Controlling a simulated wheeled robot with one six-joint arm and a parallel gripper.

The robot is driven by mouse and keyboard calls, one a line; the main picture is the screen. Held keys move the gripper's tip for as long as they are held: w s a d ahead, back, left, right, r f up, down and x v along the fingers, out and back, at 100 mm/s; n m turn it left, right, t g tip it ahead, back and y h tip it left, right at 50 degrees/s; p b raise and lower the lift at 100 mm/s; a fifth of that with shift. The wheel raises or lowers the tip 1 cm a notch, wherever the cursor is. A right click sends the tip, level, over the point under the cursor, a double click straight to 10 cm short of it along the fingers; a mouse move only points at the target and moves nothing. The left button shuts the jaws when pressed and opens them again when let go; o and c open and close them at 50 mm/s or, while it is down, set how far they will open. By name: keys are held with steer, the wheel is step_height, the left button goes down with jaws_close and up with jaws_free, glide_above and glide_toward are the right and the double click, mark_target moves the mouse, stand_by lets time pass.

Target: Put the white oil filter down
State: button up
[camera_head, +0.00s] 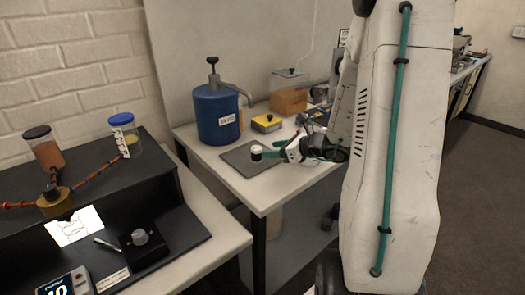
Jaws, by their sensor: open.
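The white oil filter (256,153) is a small white cylinder with a dark band. It appears upright over the dark grey mat (236,159) on the white table. My gripper (272,152) reaches in from the right, with its green fingertips beside the filter. The gripper is open. Contact between the fingers and the filter is too small to make out, as is any gap between the filter and the mat.
A blue pump canister (217,115) stands behind the mat. A yellow box (267,123) and an orange-brown container (288,100) are farther back. A black bench unit (110,200) with jars and a dial fills the left. The table's front edge (262,212) is close to the mat.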

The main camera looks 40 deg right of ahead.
steer(key=v, duration=0.4)
steer(key=shift+s+a+r, duration=0.1)
steer(key=shift+r, duration=0.1)
steer(key=s+a+r+n+g+y, duration=0.1)
steer(key=s+a+r+n+g, duration=0.15)
steer(key=a+n, duration=0.35)
steer(key=s+a+r+n+g+y, duration=0.2)
steer(key=a+r+n+g, duration=0.15)
steer(key=a, duration=0.45)
steer(key=s+a+r+n+g+y, duration=0.1)
steer(key=s+a+r+n+g, duration=0.1)
steer(key=a+n, duration=0.45)
steer(key=s+a+r+n+g+h, duration=0.1)
steer(key=s+n+h, duration=0.3)
steer(key=s+n, duration=0.4)
steer(key=s+a+r+n+g+h, duration=0.1)
steer(key=s+r+n+g+h, duration=0.1)
steer(key=s+n, duration=0.6)
steer(key=r+h, duration=0.1)
steer(key=h, duration=0.1)
steer(key=shift+a+h, duration=0.3)
steer(key=shift+a, duration=0.1)
steer(key=shift+r, duration=0.1)
